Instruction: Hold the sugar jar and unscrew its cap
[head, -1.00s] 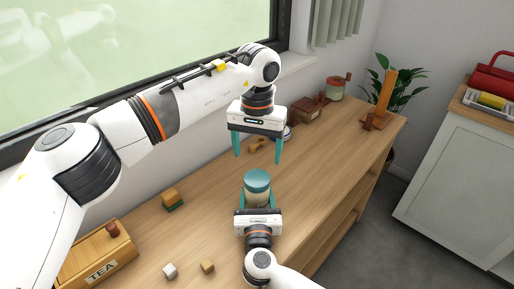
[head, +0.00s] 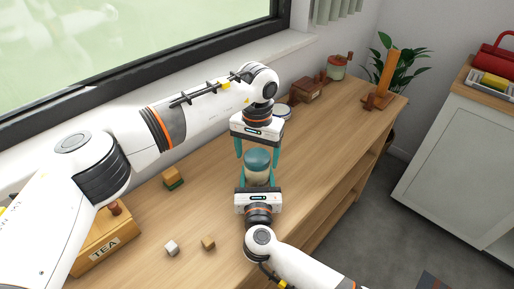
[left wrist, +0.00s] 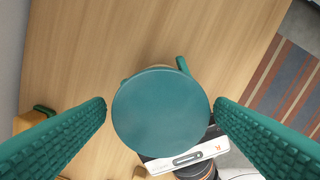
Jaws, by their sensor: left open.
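The sugar jar (head: 257,176) is upright with a teal cap (head: 258,158); its label is not visible. My left gripper (head: 258,154) points down over it, open, with a finger on each side of the cap. In the left wrist view the round cap (left wrist: 160,110) lies between the two fingers, with a gap on each side. My right gripper (head: 258,184) comes from the near side with its fingers around the jar body, and looks shut on it. Whether the jar touches the table is hidden.
A wooden TEA box (head: 103,243), a white cube (head: 171,247), a brown cube (head: 208,243) and a green-brown block (head: 173,178) are to the left. The wooden table (head: 325,140) is clear to the right.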

